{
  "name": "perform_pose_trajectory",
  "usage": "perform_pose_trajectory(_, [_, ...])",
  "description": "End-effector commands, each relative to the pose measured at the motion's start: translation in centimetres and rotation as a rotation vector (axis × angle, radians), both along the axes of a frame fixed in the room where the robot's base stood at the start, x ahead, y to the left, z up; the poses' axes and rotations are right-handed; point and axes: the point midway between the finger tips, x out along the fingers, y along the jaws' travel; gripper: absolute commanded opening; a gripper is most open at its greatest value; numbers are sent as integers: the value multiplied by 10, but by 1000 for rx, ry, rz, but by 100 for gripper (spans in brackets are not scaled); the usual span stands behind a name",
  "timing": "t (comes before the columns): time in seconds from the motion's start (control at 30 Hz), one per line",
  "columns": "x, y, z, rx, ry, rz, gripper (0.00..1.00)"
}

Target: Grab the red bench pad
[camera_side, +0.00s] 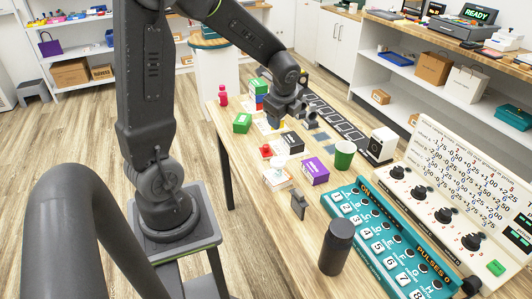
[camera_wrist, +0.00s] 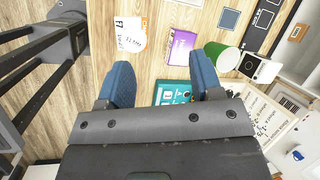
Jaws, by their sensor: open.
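A small red object (camera_side: 266,150) lies on the wooden table in the side view, left of a black box. It is too small to tell whether it is the bench pad. No red pad shows in the wrist view. My gripper (camera_side: 302,117) hangs over the far part of the table, up and to the right of the red object in the picture. In the wrist view my gripper (camera_wrist: 161,78) has its two blue fingers spread wide apart, with nothing held between them.
Near the red object are a black box (camera_side: 293,143), a purple box (camera_side: 315,172), a green cup (camera_side: 344,154) and a green box (camera_side: 242,123). A dark cylinder (camera_side: 336,250) stands in front.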

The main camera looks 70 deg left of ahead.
Motion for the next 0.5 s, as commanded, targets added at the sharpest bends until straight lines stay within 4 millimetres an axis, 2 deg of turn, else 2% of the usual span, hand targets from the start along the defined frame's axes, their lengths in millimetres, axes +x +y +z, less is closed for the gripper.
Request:
perform_pose_trajectory(0.03, [3,19,-20,18,66,-73,60])
perform_pose_trajectory(0.1, [5,40,-41,44,144,-187,60])
perform_pose_trajectory(0.2, [5,63,-66,63,229,-317,60])
perform_pose_trajectory(0.3, [3,77,-83,72,283,-404,60])
perform_pose_trajectory(0.5, [3,88,-103,75,314,-455,60])
